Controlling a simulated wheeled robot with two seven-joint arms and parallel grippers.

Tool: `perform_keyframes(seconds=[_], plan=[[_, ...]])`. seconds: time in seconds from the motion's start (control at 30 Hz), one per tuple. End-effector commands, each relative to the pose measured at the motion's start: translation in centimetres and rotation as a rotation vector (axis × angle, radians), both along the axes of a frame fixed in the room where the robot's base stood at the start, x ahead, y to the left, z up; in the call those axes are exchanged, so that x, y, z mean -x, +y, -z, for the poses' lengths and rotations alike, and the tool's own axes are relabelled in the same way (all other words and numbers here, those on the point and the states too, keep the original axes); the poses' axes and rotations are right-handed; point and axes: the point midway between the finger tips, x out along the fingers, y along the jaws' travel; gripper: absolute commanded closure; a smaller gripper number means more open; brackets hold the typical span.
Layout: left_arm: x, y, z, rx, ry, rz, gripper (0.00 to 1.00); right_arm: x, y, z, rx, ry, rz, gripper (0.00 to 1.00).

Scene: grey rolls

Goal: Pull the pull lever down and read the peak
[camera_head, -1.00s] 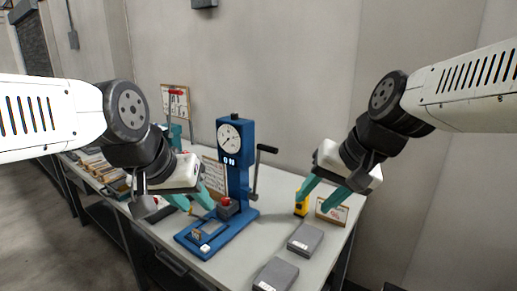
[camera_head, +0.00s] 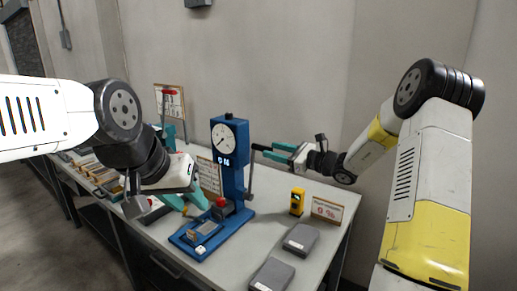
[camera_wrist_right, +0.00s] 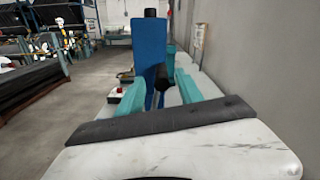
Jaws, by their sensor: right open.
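The blue force tester (camera_head: 234,178) stands on the table with a round white dial and a small display that seems to read 0 N. Its pull lever (camera_head: 250,181) rises on the column's right side, its upper end partly hidden by my right gripper. My right gripper (camera_head: 264,151) is open beside the dial, its teal fingers around the lever's black grip. In the right wrist view, the dark grip (camera_wrist_right: 161,82) shows between the two fingers, with the blue column behind. My left gripper (camera_head: 188,202) looks open and empty, left of the tester near its red-topped part (camera_head: 221,203).
A yellow device (camera_head: 297,201) and a small card sign (camera_head: 326,210) stand right of the tester. Two grey boxes (camera_head: 300,238) lie at the front right. A board (camera_head: 170,101) stands at the back left. The wall runs close behind the table.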

Motion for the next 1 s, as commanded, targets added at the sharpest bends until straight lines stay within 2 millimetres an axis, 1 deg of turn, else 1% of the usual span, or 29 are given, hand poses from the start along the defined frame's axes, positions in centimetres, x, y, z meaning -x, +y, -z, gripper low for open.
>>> perform_keyframes(seconds=[0.07,0.17,0.43,0.6,0.73,0.93,0.97,1.0], plan=[[0.0,0.0,0.0,-0.001,0.000,0.001,0.64,-0.4,0.2,0.5,-0.021,0.021,0.007,0.57],[0.0,0.0,0.0,0.000,0.000,0.000,0.64,-1.0,1.0,0.6,-0.027,0.029,0.007,0.57],[0.0,0.0,0.0,0.000,0.000,0.000,0.64,-3.3,4.7,0.6,-0.026,0.027,0.005,0.57],[0.0,0.0,0.0,0.000,0.000,0.000,0.64,-4.3,6.1,0.6,-0.024,0.027,0.006,0.57],[0.0,0.0,0.0,0.000,0.000,0.000,0.64,-4.6,6.5,0.6,-0.023,0.029,0.007,0.57],[0.0,0.0,0.0,0.000,0.000,0.000,0.64,-4.6,6.5,0.6,-0.023,0.028,0.007,0.57],[0.0,0.0,0.0,0.000,0.000,0.000,0.64,-4.6,6.5,0.6,-0.023,0.028,0.007,0.59],[0.0,0.0,0.0,0.000,0.000,0.000,0.64,-4.6,6.5,0.6,-0.023,0.028,0.007,0.67]])
